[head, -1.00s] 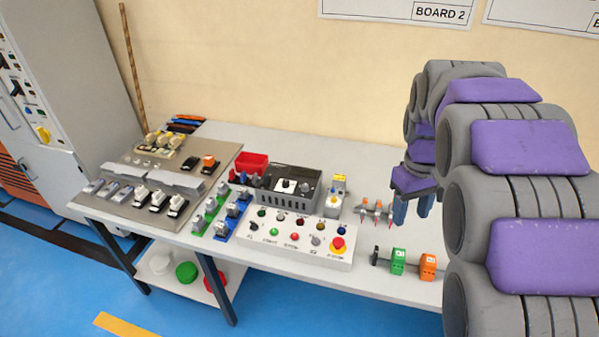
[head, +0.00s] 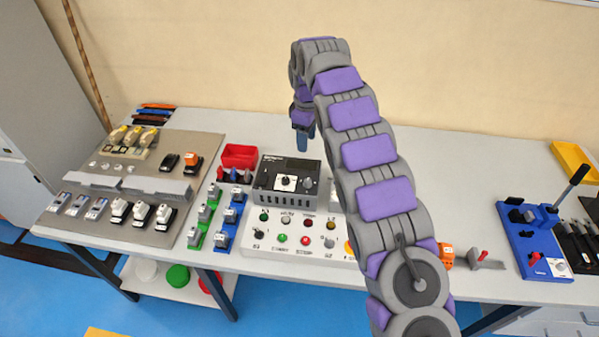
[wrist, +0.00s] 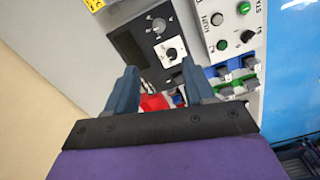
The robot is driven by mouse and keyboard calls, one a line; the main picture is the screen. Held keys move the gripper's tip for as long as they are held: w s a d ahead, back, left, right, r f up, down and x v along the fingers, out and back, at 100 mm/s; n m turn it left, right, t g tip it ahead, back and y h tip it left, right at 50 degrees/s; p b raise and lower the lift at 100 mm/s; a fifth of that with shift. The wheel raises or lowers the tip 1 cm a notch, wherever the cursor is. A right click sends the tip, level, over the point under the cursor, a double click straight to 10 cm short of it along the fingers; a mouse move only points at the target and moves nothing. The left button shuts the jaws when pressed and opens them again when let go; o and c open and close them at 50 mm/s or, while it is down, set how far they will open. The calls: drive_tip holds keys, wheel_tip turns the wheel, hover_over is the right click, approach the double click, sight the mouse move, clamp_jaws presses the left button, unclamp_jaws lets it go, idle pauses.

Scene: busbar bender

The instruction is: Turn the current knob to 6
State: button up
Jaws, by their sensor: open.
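A dark box (head: 263,197) with a black panel stands on the table and carries two knobs. One knob has a white square dial plate (head: 286,183); the other is a plain grey knob (head: 309,184) to its right. I cannot read which is the current knob or its setting. In the wrist view the white dial (wrist: 172,54), the grey knob (wrist: 158,25) and a dark display (wrist: 130,47) show beyond the fingertips. My gripper (head: 303,140) is open, above the back of the box; in the wrist view its fingers (wrist: 159,75) are apart and empty.
A white panel (head: 262,237) of buttons and lamps sits in front of the box. A red bin (head: 239,155) and green and blue switch blocks (head: 231,216) stand to its left. A blue lever tool (head: 534,243) is at right. The table behind is largely clear.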

drive_tip(key=b, duration=0.2)
hover_over(308, 180)
wheel_tip(308, 180, down, 6)
drive_tip(key=f+b, duration=0.1)
drive_tip(key=f, duration=0.4)
drive_tip(key=f+b, duration=0.1)
drive_tip(key=f, duration=0.4)
drive_tip(key=shift+s+a+f, duration=0.15)
drive_tip(key=shift+a, duration=0.05)
drive_tip(key=shift+d+f, duration=0.4)
drive_tip(key=shift+f, duration=0.05)
drive_tip(key=shift+a, duration=0.35)
drive_tip(key=shift+c, duration=0.3)
drive_tip(key=shift+a, duration=0.2)
drive_tip(key=shift+c, duration=1.4)
drive_tip(key=shift+d, duration=0.35)
drive_tip(key=c, duration=0.5)
clamp_jaws()
